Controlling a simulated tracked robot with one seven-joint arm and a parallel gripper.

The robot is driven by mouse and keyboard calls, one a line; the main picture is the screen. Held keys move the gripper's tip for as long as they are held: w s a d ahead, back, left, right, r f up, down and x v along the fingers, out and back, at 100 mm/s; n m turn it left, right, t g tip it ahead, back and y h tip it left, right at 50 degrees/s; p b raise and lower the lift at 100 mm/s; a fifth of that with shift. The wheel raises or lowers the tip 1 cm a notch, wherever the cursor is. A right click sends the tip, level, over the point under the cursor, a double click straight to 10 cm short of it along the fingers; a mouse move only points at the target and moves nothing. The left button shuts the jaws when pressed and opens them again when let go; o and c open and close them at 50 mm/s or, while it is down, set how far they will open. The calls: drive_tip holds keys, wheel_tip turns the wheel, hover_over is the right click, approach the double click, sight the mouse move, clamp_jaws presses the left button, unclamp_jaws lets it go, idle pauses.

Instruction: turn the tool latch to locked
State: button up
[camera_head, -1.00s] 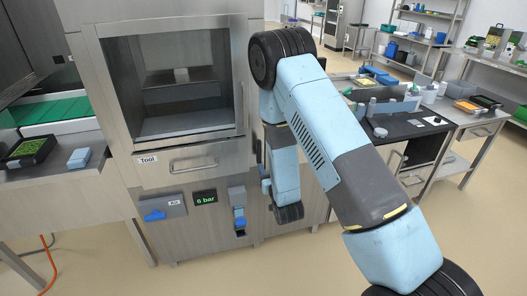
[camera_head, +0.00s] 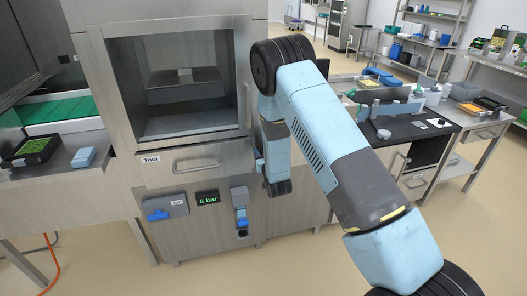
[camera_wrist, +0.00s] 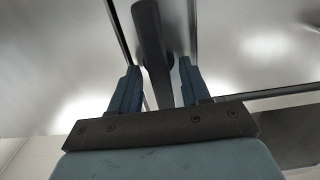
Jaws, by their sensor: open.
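In the wrist view a dark lever (camera_wrist: 150,35), which looks like the tool latch, stands out from a bright metal panel. My gripper (camera_wrist: 159,66) is open, with one blue finger on each side of the lever. I cannot tell whether either finger touches it. In the head view the drawer front marked Tool (camera_head: 178,172) is flush in the machine, below the window. My gripper is beside its right end, mostly hidden behind my arm, and the latch cannot be made out clearly there.
A drawer handle (camera_head: 197,166) sticks out left of my gripper. Below are a blue Air knob (camera_head: 157,215), a 6 bar display (camera_head: 207,198) and a grey block with a blue lever (camera_head: 241,216). A black-topped bench (camera_head: 415,132) stands to the right.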

drive_tip(key=shift+w+a, duration=0.15)
drive_tip(key=shift+w, duration=0.4)
drive_tip(key=shift+c, duration=0.4)
